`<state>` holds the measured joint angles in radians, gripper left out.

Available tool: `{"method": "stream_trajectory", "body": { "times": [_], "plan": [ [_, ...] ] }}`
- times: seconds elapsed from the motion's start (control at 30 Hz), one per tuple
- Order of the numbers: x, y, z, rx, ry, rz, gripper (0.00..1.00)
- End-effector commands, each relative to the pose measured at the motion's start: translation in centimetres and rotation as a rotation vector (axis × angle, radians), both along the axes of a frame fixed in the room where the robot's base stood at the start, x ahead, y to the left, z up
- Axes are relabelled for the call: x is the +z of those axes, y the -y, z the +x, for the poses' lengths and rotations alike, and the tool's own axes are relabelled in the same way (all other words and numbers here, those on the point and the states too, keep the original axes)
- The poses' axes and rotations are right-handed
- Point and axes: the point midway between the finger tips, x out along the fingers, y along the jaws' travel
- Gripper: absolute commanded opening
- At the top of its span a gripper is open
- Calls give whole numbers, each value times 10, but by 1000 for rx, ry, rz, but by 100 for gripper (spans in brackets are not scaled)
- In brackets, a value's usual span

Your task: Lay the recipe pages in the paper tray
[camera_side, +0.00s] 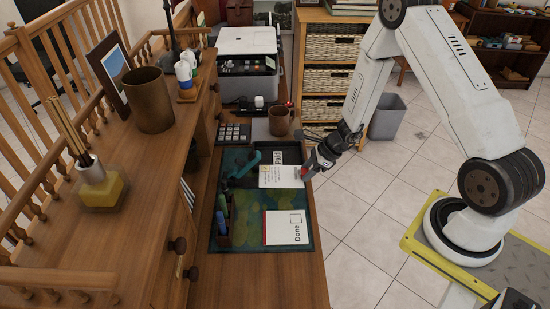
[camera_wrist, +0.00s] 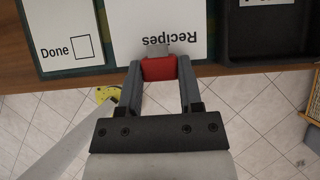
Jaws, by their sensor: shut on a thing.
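The recipe pages (camera_wrist: 155,20) show in the wrist view as a white sheet marked "Recipes", upside down there, with a red clip (camera_wrist: 159,68) at the near edge. My gripper (camera_wrist: 160,72) is shut on this red clip. In the side view, my gripper (camera_side: 312,165) is at the desk's right edge, beside the white pages (camera_side: 281,177). I cannot tell whether the pages touch the surface below. A dark tray (camera_wrist: 240,53) lies just right of the pages in the wrist view, with a white card partly cut off at the top.
A "Done" sheet (camera_side: 288,228) lies on the patterned green desk mat (camera_side: 250,195). A pen holder (camera_side: 223,228) stands at the mat's left. A brown mug (camera_side: 280,121), a calculator (camera_side: 234,133) and a printer (camera_side: 247,62) are farther back.

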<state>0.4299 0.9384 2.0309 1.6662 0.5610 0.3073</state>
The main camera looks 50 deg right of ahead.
Motion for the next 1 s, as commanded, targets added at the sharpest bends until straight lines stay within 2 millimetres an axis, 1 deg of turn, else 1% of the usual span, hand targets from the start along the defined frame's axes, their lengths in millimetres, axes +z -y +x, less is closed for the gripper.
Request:
{"method": "stream_trajectory", "body": {
  "times": [0.13,0.57,0.77,1.0],
  "plan": [
    [5,0,0,-1,0,0,0],
    [5,1,2,-1,2,1,0],
    [5,9,14,1,6,7,0],
    [5,28,41,8,9,12,0]
  ]
}}
